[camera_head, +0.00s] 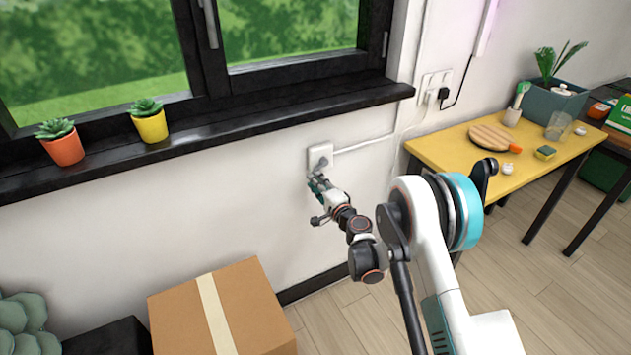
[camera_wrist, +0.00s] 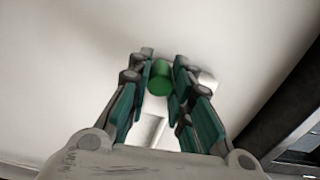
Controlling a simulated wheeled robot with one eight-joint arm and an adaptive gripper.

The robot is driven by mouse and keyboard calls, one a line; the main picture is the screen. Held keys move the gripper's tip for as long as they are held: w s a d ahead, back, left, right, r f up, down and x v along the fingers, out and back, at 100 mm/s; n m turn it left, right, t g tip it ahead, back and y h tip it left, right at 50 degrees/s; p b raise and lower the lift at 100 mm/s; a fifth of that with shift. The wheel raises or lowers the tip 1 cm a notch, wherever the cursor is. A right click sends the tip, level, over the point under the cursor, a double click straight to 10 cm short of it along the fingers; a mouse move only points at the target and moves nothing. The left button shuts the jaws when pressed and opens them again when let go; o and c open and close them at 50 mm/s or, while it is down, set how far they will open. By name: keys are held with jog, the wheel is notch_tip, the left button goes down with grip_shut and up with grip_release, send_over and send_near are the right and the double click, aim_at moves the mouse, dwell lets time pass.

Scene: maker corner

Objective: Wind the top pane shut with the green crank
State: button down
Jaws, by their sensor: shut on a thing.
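The green crank's handle (camera_wrist: 160,77) is a short green cylinder in the wrist view, between the fingers of my gripper (camera_wrist: 163,65). My gripper is shut on it. A white part shows just right of the fingertips, and a pale block shows below between the fingers. In the head view my gripper (camera_head: 318,183) is at the wall under the window sill, just below a white wall box (camera_head: 320,156) with a grey round part. The green handle cannot be made out there. The window (camera_head: 211,70) shows only its lower part; its top pane is out of view.
Two potted succulents, orange (camera_head: 65,149) and yellow (camera_head: 151,127), stand on the black sill (camera_head: 250,123). A cardboard box (camera_head: 250,305) stands below left of my arm. A yellow table (camera_head: 440,153) with several items is at right. A white cable runs along the wall.

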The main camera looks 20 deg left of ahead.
jog(key=shift+w+d+f+n, duration=0.2)
jog(key=shift+f+n, duration=0.05)
jog(key=shift+n, duration=0.35)
jog(key=c, duration=1.4)
grip_release()
jog(key=shift+d, duration=0.1)
jog(key=shift+v, duration=3.7)
